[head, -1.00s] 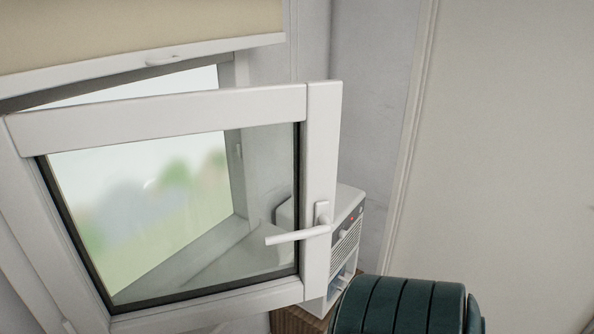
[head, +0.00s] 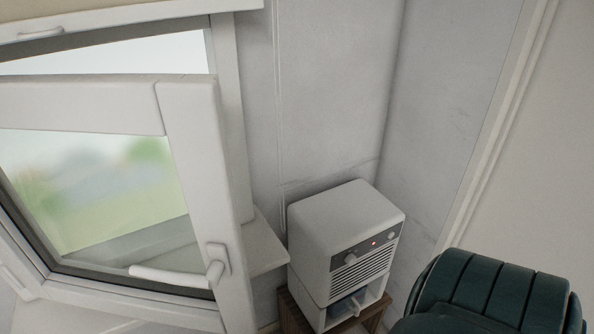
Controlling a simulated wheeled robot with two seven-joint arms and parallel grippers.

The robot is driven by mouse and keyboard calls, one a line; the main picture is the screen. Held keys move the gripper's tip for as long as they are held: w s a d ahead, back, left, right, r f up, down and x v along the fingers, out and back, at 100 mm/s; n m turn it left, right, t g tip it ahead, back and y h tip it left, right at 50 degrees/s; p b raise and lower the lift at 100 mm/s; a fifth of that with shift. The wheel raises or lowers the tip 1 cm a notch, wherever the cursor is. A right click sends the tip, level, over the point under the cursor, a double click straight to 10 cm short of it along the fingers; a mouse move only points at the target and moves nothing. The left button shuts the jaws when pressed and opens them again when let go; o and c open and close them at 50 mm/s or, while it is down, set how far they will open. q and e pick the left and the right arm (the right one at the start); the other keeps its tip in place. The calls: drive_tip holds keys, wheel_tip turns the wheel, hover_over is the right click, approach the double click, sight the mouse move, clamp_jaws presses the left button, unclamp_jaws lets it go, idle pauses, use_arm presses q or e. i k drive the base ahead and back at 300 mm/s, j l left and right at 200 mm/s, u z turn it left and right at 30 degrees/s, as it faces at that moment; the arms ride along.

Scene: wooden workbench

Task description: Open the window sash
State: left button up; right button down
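The white window sash (head: 200,150) stands swung open into the room, apart from its frame (head: 228,100), in the left half of the head view. Its left part is cut off by the picture edge. The white handle (head: 175,275) on the sash lies roughly horizontal, pointing left. Through the glass I see blurred green and pale outdoors. Neither of my grippers shows in the head view, so nothing is seen touching the sash or handle.
A white box-shaped appliance (head: 345,235) with knobs and a red light stands on a small wooden stand (head: 292,312) right of the sash. A dark green ribbed padded object (head: 495,295) fills the lower right. A white sill (head: 265,247) juts out behind the sash.

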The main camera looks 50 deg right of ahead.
sight(187, 109)
drive_tip(key=k+l, duration=0.1)
drive_tip(key=l, duration=0.2)
drive_tip(key=k+l, duration=0.15)
drive_tip(key=l, duration=0.2)
drive_tip(key=k+l, duration=0.1)
drive_tip(key=l, duration=0.2)
drive_tip(key=k+l, duration=0.1)
drive_tip(key=l, duration=0.25)
